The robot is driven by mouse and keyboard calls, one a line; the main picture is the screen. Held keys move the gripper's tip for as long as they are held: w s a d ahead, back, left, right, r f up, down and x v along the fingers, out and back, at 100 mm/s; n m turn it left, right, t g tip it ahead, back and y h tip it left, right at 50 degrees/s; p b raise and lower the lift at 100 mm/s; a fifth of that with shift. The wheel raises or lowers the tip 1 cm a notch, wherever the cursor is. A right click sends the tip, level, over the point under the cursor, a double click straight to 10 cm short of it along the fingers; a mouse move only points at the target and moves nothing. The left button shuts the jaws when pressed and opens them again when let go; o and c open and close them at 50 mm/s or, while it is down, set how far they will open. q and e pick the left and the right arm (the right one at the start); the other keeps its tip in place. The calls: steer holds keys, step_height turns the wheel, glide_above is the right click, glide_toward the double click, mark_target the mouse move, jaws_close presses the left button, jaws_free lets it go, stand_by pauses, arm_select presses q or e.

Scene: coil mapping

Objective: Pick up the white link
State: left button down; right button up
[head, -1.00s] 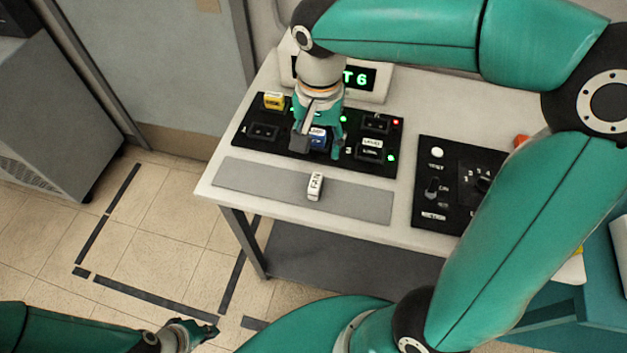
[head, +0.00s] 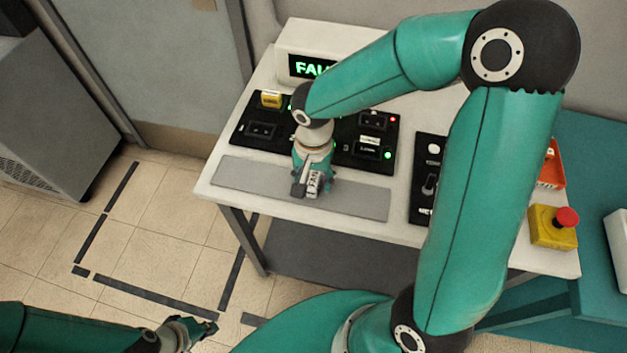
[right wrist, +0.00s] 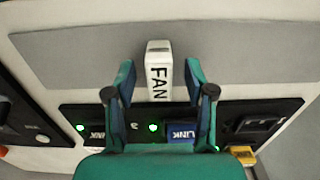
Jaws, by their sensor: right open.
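The white link (head: 314,183), a small block marked FAN, stands on the grey strip (head: 360,202) at the front of the white table. In the right wrist view the white link (right wrist: 158,65) lies between the two fingertips of my right gripper (right wrist: 159,76), with a gap on each side. My right gripper (head: 313,187) is open and at the link, hiding part of it in the head view. My left gripper (head: 190,331) is low at the bottom left, away from the table; its jaw state is unclear.
Behind the strip is a black panel (head: 240,132) with sockets, green and red lights, a yellow block (head: 271,99) and a blue block (right wrist: 183,132). A display (head: 313,66) stands at the back. A yellow box with a red button (head: 553,228) is at the right.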

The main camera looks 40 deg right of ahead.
steer(key=shift+f, duration=0.1)
steer(key=shift+c, duration=0.3)
jaws_close()
